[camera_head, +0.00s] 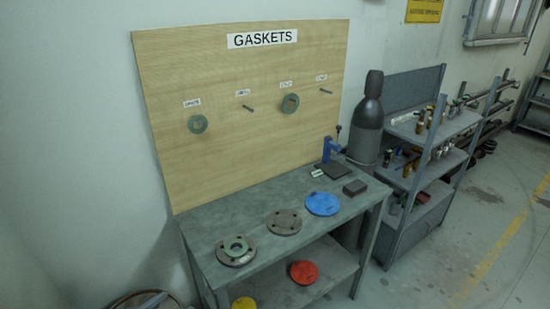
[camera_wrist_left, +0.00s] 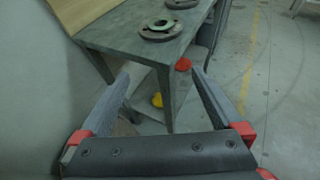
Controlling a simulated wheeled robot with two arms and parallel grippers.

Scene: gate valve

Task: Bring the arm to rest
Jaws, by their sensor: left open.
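My left gripper (camera_wrist_left: 153,72) shows in the left wrist view with its two fingers spread wide and nothing between them. It is apart from the workbench (camera_wrist_left: 110,32), whose near corner and leg lie beyond the fingers. Neither gripper shows in the head view, and my right gripper is in no view. In the head view a green gasket (camera_head: 236,245) lies on a dark round flange (camera_head: 237,259) at the near left of the bench. The flange also shows in the left wrist view (camera_wrist_left: 159,36).
A second flange (camera_head: 284,222), a blue disc (camera_head: 323,204) and a blue vise (camera_head: 331,149) are on the bench. A red disc (camera_head: 303,272) lies on its lower shelf. A gasket board (camera_head: 240,150) stands behind. A dark cylinder (camera_head: 368,125) and shelving (camera_head: 400,235) stand right; floor is clear there.

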